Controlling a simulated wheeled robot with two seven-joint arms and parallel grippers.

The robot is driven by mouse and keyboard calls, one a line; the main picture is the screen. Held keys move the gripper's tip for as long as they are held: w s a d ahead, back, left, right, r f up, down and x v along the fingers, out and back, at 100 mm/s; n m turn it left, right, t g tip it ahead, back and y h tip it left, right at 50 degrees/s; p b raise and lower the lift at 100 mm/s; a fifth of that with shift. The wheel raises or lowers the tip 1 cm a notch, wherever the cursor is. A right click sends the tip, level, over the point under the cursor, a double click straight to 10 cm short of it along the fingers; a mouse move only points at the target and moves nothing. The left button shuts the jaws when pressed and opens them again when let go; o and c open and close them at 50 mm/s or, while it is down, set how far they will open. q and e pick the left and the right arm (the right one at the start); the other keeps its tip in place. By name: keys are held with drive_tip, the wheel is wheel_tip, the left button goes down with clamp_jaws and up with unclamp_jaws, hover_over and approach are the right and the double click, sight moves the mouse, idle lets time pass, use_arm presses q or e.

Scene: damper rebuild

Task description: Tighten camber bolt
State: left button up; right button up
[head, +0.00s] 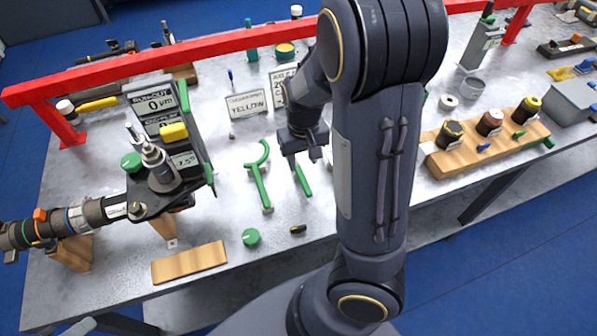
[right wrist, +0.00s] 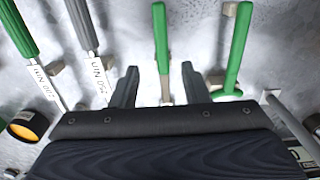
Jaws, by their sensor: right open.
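The damper assembly (head: 95,212) lies at the left of the table in the head view. Its dark bracket (head: 150,200) carries a round brass-coloured bolt head (head: 136,209). I cannot tell for sure which bolt is the camber bolt. A small display (head: 185,160) by the bracket seems to read about 1.5°. My right gripper (head: 303,158) is over the middle of the table, away from the damper. In the right wrist view its open fingers (right wrist: 160,88) stand either side of a green-handled tool (right wrist: 160,35), not closed on it. My left gripper does not show.
A green hooked tool (head: 260,175) and two grey-handled wrenches (right wrist: 85,30) lie beside the green-handled tool. A red rail (head: 180,58) spans the table's back. A wooden block with knobs (head: 487,140) stands right. A wooden strip (head: 190,262) lies at the front.

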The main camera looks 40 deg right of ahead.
sight(301, 175)
drive_tip(key=f, duration=0.6)
drive_tip(key=shift+w+a+f+b, duration=0.1)
drive_tip(key=shift+w+b, duration=0.1)
drive_tip(key=shift+b, duration=0.15)
drive_tip(key=shift+c, duration=0.4)
clamp_jaws()
